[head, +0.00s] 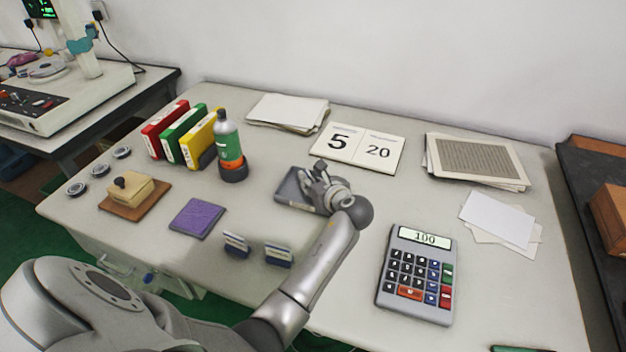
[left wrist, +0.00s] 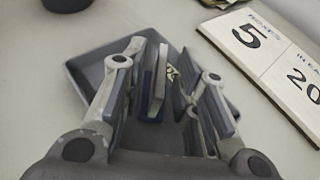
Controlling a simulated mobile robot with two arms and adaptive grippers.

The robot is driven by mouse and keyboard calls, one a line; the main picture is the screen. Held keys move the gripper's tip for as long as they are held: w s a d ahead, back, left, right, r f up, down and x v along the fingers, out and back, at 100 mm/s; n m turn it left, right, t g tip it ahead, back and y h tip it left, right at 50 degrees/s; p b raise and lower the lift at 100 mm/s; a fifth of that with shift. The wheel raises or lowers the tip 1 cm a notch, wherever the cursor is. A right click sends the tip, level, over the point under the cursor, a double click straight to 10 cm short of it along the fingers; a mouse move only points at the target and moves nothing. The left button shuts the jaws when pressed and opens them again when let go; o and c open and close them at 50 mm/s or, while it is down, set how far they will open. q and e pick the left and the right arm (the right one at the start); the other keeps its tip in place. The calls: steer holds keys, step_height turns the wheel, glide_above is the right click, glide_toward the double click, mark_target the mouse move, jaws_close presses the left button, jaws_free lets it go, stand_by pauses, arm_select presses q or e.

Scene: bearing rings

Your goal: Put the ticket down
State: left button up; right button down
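My left gripper (head: 318,172) is over a shallow grey tray (head: 284,197) in the middle of the table. In the left wrist view, the gripper (left wrist: 165,85) points down into the tray (left wrist: 86,69) with its fingers apart. A blue and white ticket (left wrist: 158,82) stands between the fingers, nearer the left one; a gap shows on its right side. Whether it rests on the tray floor is hard to tell. In the head view, the fingers hide it. Two similar blue and white pieces, one left (head: 236,245) and one right (head: 278,254), stand near the front edge. My right gripper is out of view.
A purple pad (head: 197,217) lies left, and a calculator (head: 417,274) lies front right. The table is clear between tray and calculator, apart from my arm.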

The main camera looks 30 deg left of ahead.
arm_select(q)
steer(key=shift+r, duration=0.2)
steer(key=shift+s+d+r+p, duration=0.15)
steer(key=shift+d+p, duration=0.1)
steer(key=shift+p, duration=0.15)
steer(key=p+v, duration=0.9)
steer(key=v, duration=0.2)
steer(key=shift+d, duration=0.2)
